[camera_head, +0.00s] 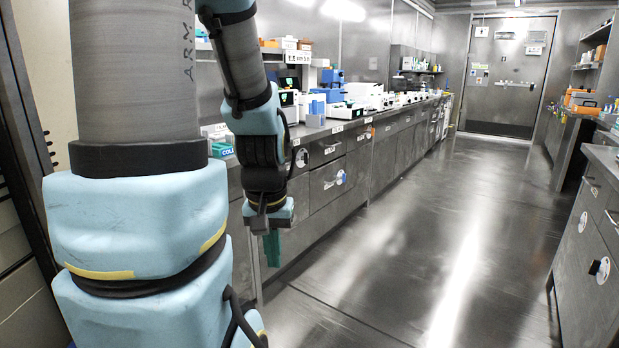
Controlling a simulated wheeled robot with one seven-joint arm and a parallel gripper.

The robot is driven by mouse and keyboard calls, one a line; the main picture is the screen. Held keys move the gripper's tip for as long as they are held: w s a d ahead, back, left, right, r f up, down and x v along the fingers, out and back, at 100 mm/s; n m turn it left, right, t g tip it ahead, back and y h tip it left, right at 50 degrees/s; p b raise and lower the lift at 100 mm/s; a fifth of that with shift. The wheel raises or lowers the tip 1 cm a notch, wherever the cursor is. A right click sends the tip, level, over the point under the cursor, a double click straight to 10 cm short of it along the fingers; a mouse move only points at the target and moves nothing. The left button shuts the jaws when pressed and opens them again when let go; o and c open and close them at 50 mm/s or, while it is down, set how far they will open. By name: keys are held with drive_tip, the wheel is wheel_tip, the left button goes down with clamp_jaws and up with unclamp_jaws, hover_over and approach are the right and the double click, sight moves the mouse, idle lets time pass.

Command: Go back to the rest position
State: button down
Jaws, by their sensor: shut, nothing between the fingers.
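My gripper (272,248) hangs at the end of my arm, pointing down, left of the picture's middle. Its green fingers are together with nothing visible between them. It is in front of the drawers of the left workbench (345,137) and below the level of the bench top. My arm's large light-blue and grey links fill the left part of the view and hide part of the bench.
The left bench carries several instruments, including a blue and white device (331,84). A right bench (590,215) stands across the aisle. The metal floor (420,230) between them is clear up to the closed door (508,75) at the far end.

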wheel_tip(320, 180, up, 16)
drive_tip(key=p, duration=1.6)
drive_tip(key=shift+r, duration=0.2)
drive_tip(key=shift+f, duration=0.1)
